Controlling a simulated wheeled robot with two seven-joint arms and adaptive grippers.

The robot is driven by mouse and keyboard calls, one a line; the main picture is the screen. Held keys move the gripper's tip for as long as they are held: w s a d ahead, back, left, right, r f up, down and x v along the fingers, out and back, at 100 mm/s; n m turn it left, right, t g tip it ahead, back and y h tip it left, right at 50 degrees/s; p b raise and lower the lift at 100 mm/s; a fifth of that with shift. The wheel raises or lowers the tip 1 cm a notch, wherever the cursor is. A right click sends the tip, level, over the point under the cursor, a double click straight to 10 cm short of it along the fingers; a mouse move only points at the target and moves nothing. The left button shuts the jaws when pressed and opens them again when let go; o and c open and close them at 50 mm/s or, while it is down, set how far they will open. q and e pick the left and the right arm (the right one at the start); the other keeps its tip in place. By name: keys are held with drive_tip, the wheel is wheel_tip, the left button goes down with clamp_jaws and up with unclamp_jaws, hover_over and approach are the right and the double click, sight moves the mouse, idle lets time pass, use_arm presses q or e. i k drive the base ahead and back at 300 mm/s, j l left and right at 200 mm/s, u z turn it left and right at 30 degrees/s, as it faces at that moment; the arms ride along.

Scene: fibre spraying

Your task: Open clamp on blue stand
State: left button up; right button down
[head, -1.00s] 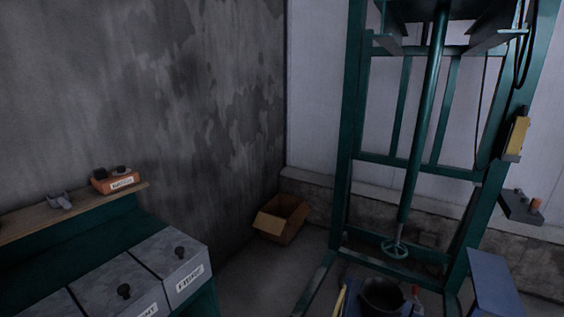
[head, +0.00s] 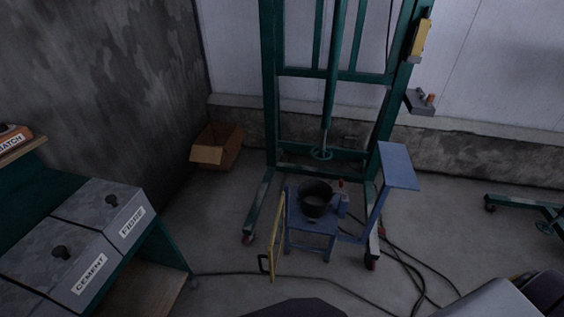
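The blue stand (head: 310,226) stands on the floor at the foot of the green mixer frame (head: 270,95). A black bucket (head: 316,199) sits on it. A small part with a red tip (head: 341,184), perhaps the clamp, shows at the bucket's right side; it is too small to tell whether it is open or shut. A yellow bar (head: 280,232) stands at the stand's left side. Neither of my grippers is in view; only parts of my own body show at the bottom edge.
A bench with grey bins labelled cement (head: 82,262) and fibre (head: 118,213) is at the left. An open cardboard box (head: 217,147) lies by the wall. A blue raised panel (head: 398,166) stands right of the stand. Black cables (head: 405,262) cross the floor.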

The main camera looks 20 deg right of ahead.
sight(341, 181)
drive_tip(key=z, duration=1.25)
drive_tip(key=i+l+z, duration=0.1)
drive_tip(key=z, duration=0.3)
drive_tip(key=i+z, duration=0.25)
drive_tip(key=z, duration=0.2)
